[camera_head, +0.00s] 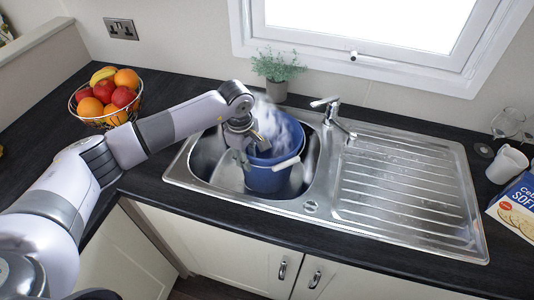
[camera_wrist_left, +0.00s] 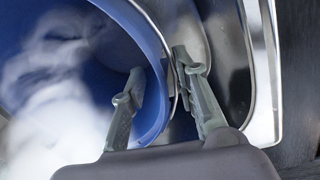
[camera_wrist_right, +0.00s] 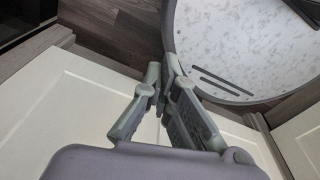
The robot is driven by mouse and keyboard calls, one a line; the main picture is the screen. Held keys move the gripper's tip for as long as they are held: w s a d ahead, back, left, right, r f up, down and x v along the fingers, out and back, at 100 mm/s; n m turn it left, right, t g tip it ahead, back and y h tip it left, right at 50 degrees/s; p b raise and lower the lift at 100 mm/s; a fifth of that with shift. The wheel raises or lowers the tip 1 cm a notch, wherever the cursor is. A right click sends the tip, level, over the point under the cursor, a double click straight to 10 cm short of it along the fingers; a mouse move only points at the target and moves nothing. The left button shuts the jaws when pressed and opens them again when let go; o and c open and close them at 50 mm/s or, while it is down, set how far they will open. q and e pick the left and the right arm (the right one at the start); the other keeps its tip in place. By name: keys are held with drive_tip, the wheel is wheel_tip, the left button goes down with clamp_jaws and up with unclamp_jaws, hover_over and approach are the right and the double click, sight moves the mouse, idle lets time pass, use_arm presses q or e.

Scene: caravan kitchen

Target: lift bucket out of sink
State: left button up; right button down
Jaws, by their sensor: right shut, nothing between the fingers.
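A blue bucket (camera_head: 265,178) with whitish foam inside stands in the sink bowl (camera_head: 213,165), slightly tilted in the view. A pale handle piece (camera_head: 287,163) shows at its front right. My left gripper (camera_head: 255,143) reaches down at the bucket's rim. In the left wrist view, its fingers (camera_wrist_left: 158,80) straddle the rim of the bucket (camera_wrist_left: 150,35), one inside over the foam and one outside. A gap shows between the fingers, and they are not closed on the wall. My right gripper (camera_wrist_right: 162,80) is shut and empty, low before the white cupboard fronts.
The steel drainer (camera_head: 405,190) right of the bowl is empty. The tap (camera_head: 330,110) and a potted plant (camera_head: 277,75) stand behind. A fruit basket (camera_head: 105,100) is at left; a white mug (camera_head: 507,164) and a box (camera_head: 517,207) are at right.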

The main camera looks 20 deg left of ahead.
use_arm(q)
drive_tip(key=shift+w+d+f+p, duration=0.1)
drive_tip(key=shift+f+p, duration=0.1)
drive_tip(key=shift+f, duration=0.6)
drive_tip(key=shift+w+d+f+p, duration=0.1)
drive_tip(key=shift+f+p, duration=0.05)
drive_tip(key=shift+f, duration=0.6)
clamp_jaws()
drive_tip(key=shift+r, duration=0.1)
drive_tip(key=shift+w+r, duration=0.25)
drive_tip(key=shift+f, duration=0.1)
